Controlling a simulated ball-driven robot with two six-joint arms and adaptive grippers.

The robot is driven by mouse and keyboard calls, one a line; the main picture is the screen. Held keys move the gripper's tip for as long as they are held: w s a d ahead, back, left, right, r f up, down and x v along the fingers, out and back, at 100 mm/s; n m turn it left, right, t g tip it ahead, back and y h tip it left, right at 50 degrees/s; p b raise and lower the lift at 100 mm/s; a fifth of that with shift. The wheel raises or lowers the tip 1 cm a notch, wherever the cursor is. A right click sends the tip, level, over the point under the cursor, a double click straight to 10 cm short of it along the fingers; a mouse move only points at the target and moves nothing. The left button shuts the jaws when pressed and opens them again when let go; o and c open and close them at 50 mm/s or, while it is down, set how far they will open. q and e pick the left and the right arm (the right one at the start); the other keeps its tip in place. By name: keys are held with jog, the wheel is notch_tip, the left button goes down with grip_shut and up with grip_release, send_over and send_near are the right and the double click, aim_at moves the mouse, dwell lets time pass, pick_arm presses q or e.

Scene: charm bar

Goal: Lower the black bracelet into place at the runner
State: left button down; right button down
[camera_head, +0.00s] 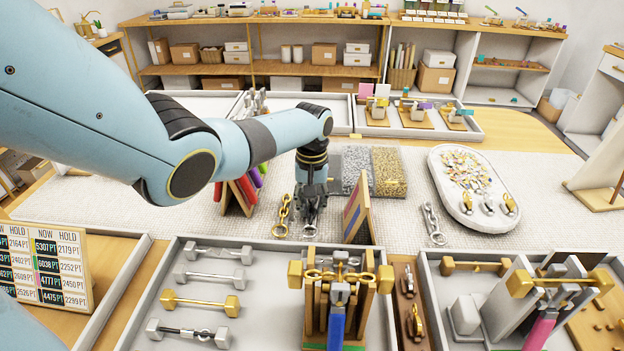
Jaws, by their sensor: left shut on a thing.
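My left gripper (312,203) points straight down over the pale woven runner (392,222). It is shut on a dark bracelet with silver links (310,228), which I take as the black one. The lower links show below the fingers and the upper part is hidden between them. I cannot tell whether the links touch the runner. A gold chain bracelet (282,218) lies on the runner just left of the gripper. A silver chain bracelet (433,224) lies further right. My right gripper is not in view.
An upright wooden board (358,212) stands close right of the gripper. A rack with coloured rolls (240,192) stands on its left. Grey and gold mats (389,171) lie behind. A white oval tray (447,206) holds charms. Trays with bar holders (258,258) line the front.

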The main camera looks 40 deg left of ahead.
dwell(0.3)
pick_arm(q)
jog(key=c, duration=1)
grip_release()
jog(key=shift+c, duration=0.2)
notch_tip(320, 180, up, 12)
jog(key=shift+f, duration=0.1)
